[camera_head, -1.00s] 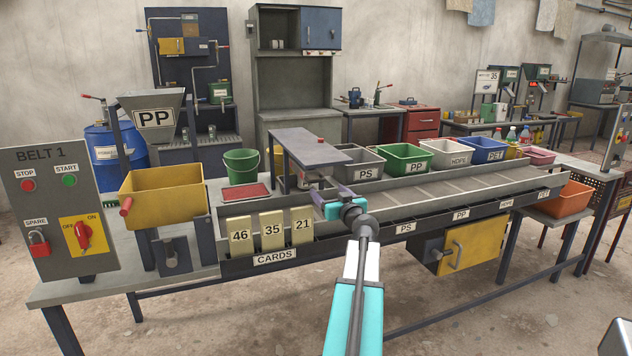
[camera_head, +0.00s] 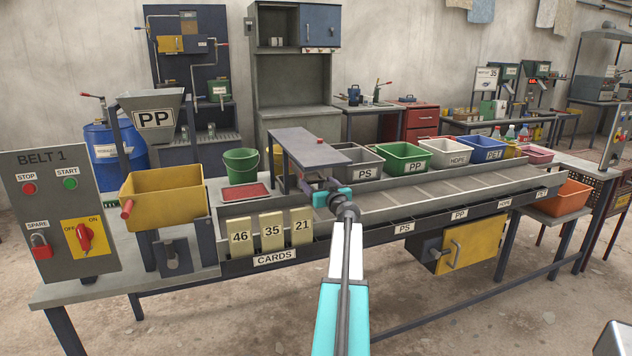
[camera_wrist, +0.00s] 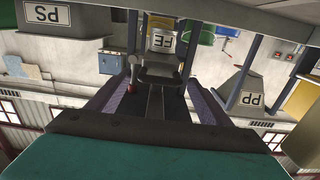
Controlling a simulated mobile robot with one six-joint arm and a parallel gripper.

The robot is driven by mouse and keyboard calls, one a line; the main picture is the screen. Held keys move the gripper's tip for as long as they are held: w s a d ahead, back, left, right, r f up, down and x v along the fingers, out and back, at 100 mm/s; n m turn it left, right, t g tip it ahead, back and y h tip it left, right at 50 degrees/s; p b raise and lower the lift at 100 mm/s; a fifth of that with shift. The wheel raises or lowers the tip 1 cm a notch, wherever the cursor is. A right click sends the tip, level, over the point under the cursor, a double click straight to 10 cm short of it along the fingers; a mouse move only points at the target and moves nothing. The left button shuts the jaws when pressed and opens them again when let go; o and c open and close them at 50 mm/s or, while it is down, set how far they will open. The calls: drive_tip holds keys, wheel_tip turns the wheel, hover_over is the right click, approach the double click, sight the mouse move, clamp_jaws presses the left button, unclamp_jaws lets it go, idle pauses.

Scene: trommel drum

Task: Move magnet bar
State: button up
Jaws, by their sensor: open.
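My gripper (camera_head: 310,186) is open at the near edge of the belt, beside the small dark stand. Its purple fingers point toward the space under the stand's top. In the wrist view, which looks upside down, the two fingers (camera_wrist: 158,95) are spread apart. A grey and dark piece (camera_wrist: 158,76) shows between and beyond their tips, in front of an FE-labelled container (camera_wrist: 162,40). A small red knob shows just left of it. I cannot tell for sure that this piece is the magnet bar, nor whether the fingers touch it. The head view hides it behind my gripper and the stand.
The stand's flat top (camera_head: 308,148) overhangs the work area. PS (camera_head: 362,164), PP, HDPE and PET bins line the belt's far side. Number cards (camera_head: 271,232) stand at the front left. A green bucket (camera_head: 241,166) and yellow hopper (camera_head: 165,197) are left. The belt (camera_head: 440,188) is clear to the right.

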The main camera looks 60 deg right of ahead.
sight(313, 178)
drive_tip(key=shift+x, duration=0.9)
drive_tip(key=c, duration=1.4)
drive_tip(key=b+x, duration=0.4)
drive_tip(key=x, duration=0.1)
drive_tip(key=shift+w+d+f, duration=0.15)
drive_tip(key=shift+w+d, duration=0.05)
drive_tip(key=shift+d, duration=0.1)
drive_tip(key=b+x, duration=0.5)
drive_tip(key=x, duration=0.2)
drive_tip(key=shift+s, duration=0.1)
drive_tip(key=shift+d, duration=0.1)
drive_tip(key=shift+w+r, duration=0.2)
drive_tip(key=shift+r, duration=0.1)
